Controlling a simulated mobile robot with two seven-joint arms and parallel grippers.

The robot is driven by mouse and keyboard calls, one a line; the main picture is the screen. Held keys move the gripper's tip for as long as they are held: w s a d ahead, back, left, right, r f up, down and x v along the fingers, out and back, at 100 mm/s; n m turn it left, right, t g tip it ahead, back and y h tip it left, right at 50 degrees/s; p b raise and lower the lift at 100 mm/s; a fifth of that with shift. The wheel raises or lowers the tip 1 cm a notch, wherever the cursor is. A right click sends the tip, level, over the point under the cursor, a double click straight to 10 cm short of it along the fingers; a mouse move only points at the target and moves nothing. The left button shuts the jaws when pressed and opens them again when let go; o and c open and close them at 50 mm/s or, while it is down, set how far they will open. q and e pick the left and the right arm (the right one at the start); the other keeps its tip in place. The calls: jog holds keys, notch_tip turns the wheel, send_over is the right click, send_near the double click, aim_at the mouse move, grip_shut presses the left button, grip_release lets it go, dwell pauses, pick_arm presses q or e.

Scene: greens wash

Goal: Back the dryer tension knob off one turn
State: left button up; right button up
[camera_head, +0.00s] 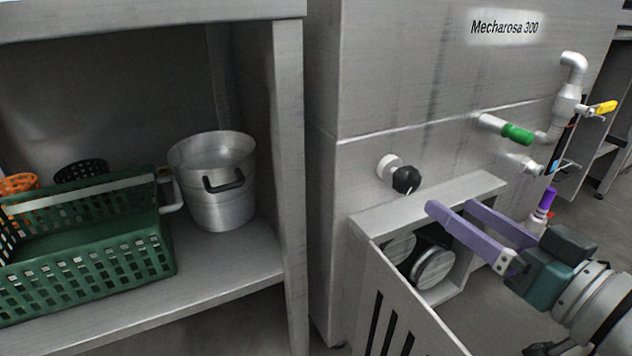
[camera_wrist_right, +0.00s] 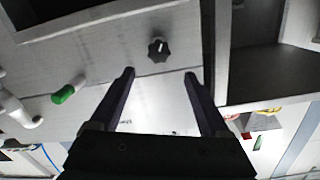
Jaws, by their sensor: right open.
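The dryer tension knob (camera_head: 405,180) is a black lobed knob with a white mark, on a pale round boss on the front of the steel Mecharosa 300 machine (camera_head: 400,70). In the right wrist view the knob (camera_wrist_right: 158,50) sits ahead of the fingertips, between their lines. My right gripper (camera_head: 449,204) has purple fingers, spread open and empty. Its tips are to the right of and a little below the knob in the head view, apart from it. The gripper also shows in the right wrist view (camera_wrist_right: 160,76). My left gripper is out of view.
An open steel housing (camera_head: 435,195) with rollers and a slotted panel (camera_head: 400,310) juts out below the knob. A green-handled pipe (camera_head: 517,133) and a yellow-handled valve (camera_head: 603,107) are at right. A shelf at left holds a pot (camera_head: 225,205) and green crate (camera_head: 100,262).

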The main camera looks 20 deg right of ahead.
aim_at(412, 184)
jog(key=shift+t, duration=0.3)
jog(key=w+b, duration=0.1)
jog(key=w, duration=0.2)
jog(key=w+f+b, duration=0.1)
jog(key=w+b, duration=0.1)
jog(key=w, duration=0.1)
jog(key=w+b, duration=0.2)
jog(key=w, duration=0.1)
jog(key=shift+a+f, duration=0.2)
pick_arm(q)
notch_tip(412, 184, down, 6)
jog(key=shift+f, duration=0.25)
pick_arm(e)
jog(key=shift+w+r, duration=0.1)
jog(key=shift+w, duration=0.3)
jog(key=shift+c, duration=0.2)
jog(key=c, duration=0.4)
grip_shut()
